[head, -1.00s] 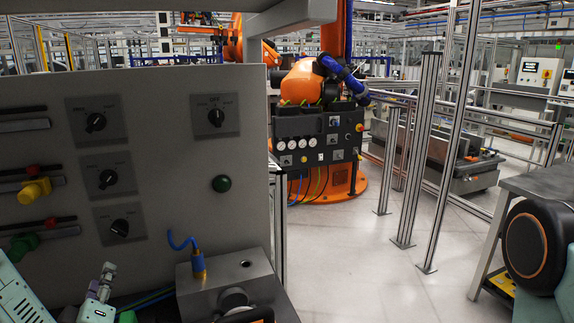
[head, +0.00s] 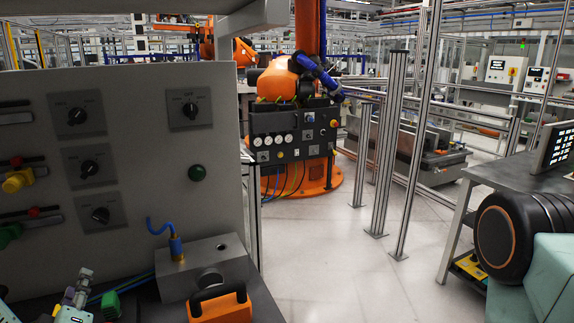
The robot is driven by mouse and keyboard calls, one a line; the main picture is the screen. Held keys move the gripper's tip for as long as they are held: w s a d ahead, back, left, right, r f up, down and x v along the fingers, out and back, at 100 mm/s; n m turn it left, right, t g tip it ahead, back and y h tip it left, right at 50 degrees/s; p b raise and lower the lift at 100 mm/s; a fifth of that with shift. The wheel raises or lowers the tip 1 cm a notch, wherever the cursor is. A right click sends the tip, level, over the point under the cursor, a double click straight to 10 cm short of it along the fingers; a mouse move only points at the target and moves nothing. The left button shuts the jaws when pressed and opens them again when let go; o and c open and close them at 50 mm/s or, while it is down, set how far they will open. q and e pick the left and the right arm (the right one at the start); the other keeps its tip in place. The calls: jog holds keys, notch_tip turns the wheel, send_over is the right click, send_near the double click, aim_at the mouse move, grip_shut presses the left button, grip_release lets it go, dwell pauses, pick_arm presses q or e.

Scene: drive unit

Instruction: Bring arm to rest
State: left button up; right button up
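My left gripper (head: 77,291) is at the bottom left, low in front of the grey control panel (head: 130,180). Only its grey and teal upper parts show, and the picture edge cuts it off. I cannot tell whether it is open or shut, or whether it holds anything. A green piece (head: 110,305) shows just right of it. My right gripper is out of view.
A metal block (head: 200,265) with a blue cable plug (head: 176,248) stands before the panel. An orange part with a black handle (head: 220,306) is in front of it. A dark table (head: 510,172) with a screen (head: 555,147) stands right. The middle floor is clear.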

pick_arm(q)
jog(key=s+d+f+m+g+h+b, duration=0.2)
jog(key=s+d+f+m+g+h, duration=0.2)
jog(key=d+f, duration=0.45)
jog(key=s+d+f+m+g+h+b, duration=0.1)
jog(key=s+d+f+m+g+h, duration=0.3)
jog(key=f, duration=0.7)
jog(key=s+d+f+m+g+b, duration=0.3)
jog(key=s+f, duration=0.4)
jog(key=s, duration=0.3)
jog(key=s+d+f+m+g+h+b, duration=0.1)
jog(key=s+d+f+m+g+b, duration=0.2)
jog(key=s+f, duration=0.5)
jog(key=s+d+g+b, duration=0.1)
jog(key=s+d+b, duration=0.1)
jog(key=s, duration=0.1)
jog(key=shift+d+f+m+g, duration=0.2)
jog(key=shift+f+m+g, duration=0.1)
jog(key=shift+g, duration=0.1)
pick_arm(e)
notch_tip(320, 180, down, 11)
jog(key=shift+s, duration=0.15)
pick_arm(q)
jog(key=shift+s+d, duration=0.1)
jog(key=shift+d, duration=0.05)
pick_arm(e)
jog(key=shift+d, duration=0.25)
pick_arm(q)
jog(key=shift+s, duration=0.1)
